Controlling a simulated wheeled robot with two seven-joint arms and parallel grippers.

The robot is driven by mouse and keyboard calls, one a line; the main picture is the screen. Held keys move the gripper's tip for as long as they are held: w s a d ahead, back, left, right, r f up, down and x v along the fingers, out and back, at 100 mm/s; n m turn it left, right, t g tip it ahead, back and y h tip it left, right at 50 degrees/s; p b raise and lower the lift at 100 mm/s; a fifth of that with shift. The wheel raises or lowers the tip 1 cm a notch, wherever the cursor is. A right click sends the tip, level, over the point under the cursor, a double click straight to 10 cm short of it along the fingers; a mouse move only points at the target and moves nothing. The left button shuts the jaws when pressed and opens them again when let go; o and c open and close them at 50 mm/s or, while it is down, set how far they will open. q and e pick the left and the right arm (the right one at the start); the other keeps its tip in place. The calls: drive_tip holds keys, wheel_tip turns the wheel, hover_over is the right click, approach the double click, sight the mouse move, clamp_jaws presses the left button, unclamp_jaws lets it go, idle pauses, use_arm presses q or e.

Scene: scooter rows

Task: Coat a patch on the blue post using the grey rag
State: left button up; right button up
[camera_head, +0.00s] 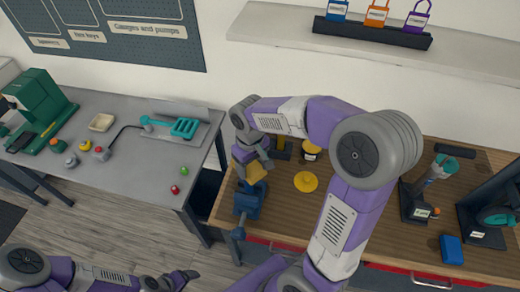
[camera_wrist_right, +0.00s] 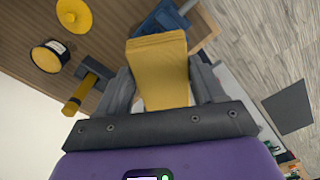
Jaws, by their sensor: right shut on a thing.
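My right gripper (camera_head: 251,163) is shut on a yellow, folded-looking piece (camera_head: 256,173), which also shows between the fingers in the right wrist view (camera_wrist_right: 158,68). I cannot tell whether it is the rag; no grey rag shows. A blue vise-like thing (camera_head: 248,202) stands at the left end of the wooden bench, just below the held piece. Part of it shows beyond the piece in the wrist view (camera_wrist_right: 168,18); contact is unclear. I see no separate blue post and no clear coated patch. My left gripper (camera_head: 181,279) is low in the head view, away from the bench; its jaws are unclear.
A grey table (camera_head: 130,185) with small parts stands left, across a gap. A shelf (camera_head: 285,25) hangs behind.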

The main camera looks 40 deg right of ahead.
drive_tip(key=shift+s+d, duration=0.15)
drive_tip(key=shift+d, duration=0.15)
drive_tip(key=shift+s+d+r, duration=0.2)
wheel_tip(320, 180, up, 2)
drive_tip(key=shift+s+p, duration=0.15)
drive_tip(key=shift+p, duration=0.55)
drive_tip(key=shift+r+p, duration=0.3)
drive_tip(key=shift+w+r+p, duration=0.25)
drive_tip(key=shift+r+p, duration=0.7)
drive_tip(key=shift+r, duration=0.1)
drive_tip(key=shift+s+r+p, duration=0.15)
drive_tip(key=shift+r+p, duration=0.5)
drive_tip(key=shift+r, duration=0.15)
drive_tip(key=shift+r+p, duration=0.6)
drive_tip(key=shift+r, duration=0.1)
